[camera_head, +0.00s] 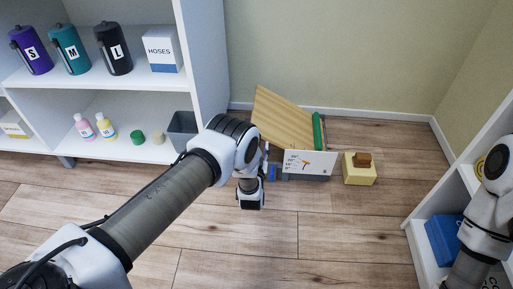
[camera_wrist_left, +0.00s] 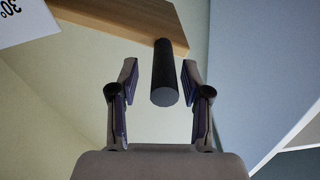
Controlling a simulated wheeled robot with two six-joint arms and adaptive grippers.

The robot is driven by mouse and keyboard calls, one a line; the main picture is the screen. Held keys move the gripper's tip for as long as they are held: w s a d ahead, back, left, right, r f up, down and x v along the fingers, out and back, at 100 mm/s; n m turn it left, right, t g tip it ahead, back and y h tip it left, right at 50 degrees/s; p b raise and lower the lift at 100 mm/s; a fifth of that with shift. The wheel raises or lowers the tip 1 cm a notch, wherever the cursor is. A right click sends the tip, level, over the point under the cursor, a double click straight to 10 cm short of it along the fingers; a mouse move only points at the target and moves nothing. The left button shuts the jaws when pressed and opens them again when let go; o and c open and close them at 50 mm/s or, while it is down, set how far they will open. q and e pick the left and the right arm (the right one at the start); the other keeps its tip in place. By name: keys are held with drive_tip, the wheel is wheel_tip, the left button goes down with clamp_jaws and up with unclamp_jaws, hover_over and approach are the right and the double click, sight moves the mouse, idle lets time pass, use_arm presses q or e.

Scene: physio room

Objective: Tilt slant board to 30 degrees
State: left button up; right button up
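The slant board's wooden plate (camera_head: 275,118) stands tilted near the back wall, its left end raised. Its white side panel (camera_head: 318,158) carries angle marks and an orange pointer (camera_head: 305,164); I cannot read the set angle. In the left wrist view, the wooden plate (camera_wrist_left: 120,18) has a dark round handle (camera_wrist_left: 164,75) sticking out, and a white panel (camera_wrist_left: 22,20) shows "30°". My left gripper (camera_wrist_left: 160,72) is open, with its fingers either side of the handle and visible gaps to it. In the head view my left wrist mostly hides this gripper. My right gripper is out of view.
A yellow box (camera_head: 358,175) with a brown block stands right of the board, and a green roll (camera_head: 318,131) is at its right end. A white shelf (camera_head: 205,60) with bottles is at left; another with a blue bin (camera_head: 444,241) is at right. Floor in front is clear.

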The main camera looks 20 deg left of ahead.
use_arm(q)
drive_tip(key=shift+s+f, duration=0.15)
drive_tip(key=shift+s, duration=0.3)
drive_tip(key=v, duration=1.1)
